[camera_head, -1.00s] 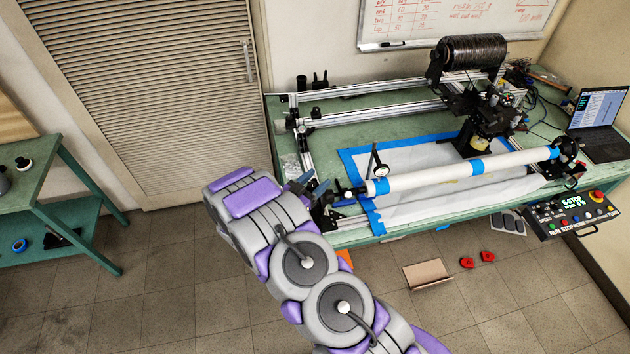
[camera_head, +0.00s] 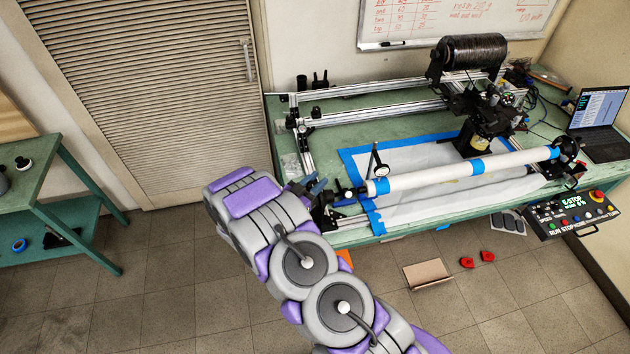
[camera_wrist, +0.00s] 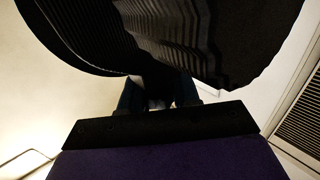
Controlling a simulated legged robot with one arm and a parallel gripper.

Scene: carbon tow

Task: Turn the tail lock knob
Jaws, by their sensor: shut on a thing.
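My gripper (camera_head: 313,187) is at the tailstock (camera_head: 328,212), at the near left end of the long white tube (camera_head: 425,178). Its blue fingers are shut on the tail lock knob there. The knob is too small and too covered by my gripper to make out in the head view. In the wrist view the fingers (camera_wrist: 158,99) show dimly, and a large dark ribbed shape above them hides most of what lies beyond. I cannot tell the knob's angle.
The green bench (camera_head: 372,108) carries the aluminium rails and a black spool (camera_head: 470,60). A control box (camera_head: 572,215) hangs at the right. A cardboard piece (camera_head: 428,274) and red parts lie on the floor.

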